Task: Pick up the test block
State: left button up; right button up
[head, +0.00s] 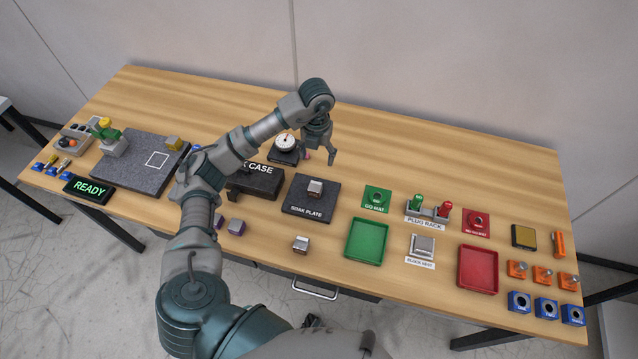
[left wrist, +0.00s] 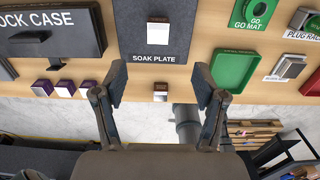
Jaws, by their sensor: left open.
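No block carries a readable "test block" label. One small silver block (head: 301,244) stands alone on the wood near the front edge; it also shows in the left wrist view (left wrist: 160,91), between my fingertips in the picture. Another silver block (head: 315,187) sits on the dark soak plate (head: 327,206); the left wrist view shows it too (left wrist: 158,33). My left gripper (head: 318,158) is open and empty, raised above the table; its fingers (left wrist: 159,82) are spread apart in the left wrist view. My right gripper is not in view.
The block case (head: 255,183) lies left of the soak plate, with purple blocks (head: 236,227) in front. A green tray (head: 367,241), block nest (head: 422,246) and red tray (head: 478,270) lie to the right. A dial gauge (head: 284,144) stands behind.

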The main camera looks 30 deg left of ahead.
pick_arm(q)
send_over(315, 186)
jog(key=f, duration=0.6)
jog(key=shift+w+d+p, duration=0.1)
jog(key=shift+d+p, duration=0.2)
jog(key=f, duration=0.3)
jog(key=shift+w+a+f, duration=0.1)
jog(key=shift+w+a, duration=0.1)
jog(key=shift+a, duration=0.05)
jog(key=shift+s+a+f+p, duration=0.1)
jog(key=shift+a+f+p, duration=0.05)
jog(key=shift+f, duration=0.4)
jog(key=shift+s+a+f+p, duration=0.1)
jog(key=shift+a+f+p, duration=0.05)
jog(key=shift+f, duration=0.4)
jog(key=f, duration=0.3)
jog(key=shift+s+d+f+p, duration=0.15)
jog(key=shift+d+f+p, duration=0.1)
jog(key=shift+d+p, duration=0.1)
jog(key=shift+f, duration=0.2)
jog(key=shift+c, duration=1.2)
jog(key=shift+a, duration=0.15)
grip_shut()
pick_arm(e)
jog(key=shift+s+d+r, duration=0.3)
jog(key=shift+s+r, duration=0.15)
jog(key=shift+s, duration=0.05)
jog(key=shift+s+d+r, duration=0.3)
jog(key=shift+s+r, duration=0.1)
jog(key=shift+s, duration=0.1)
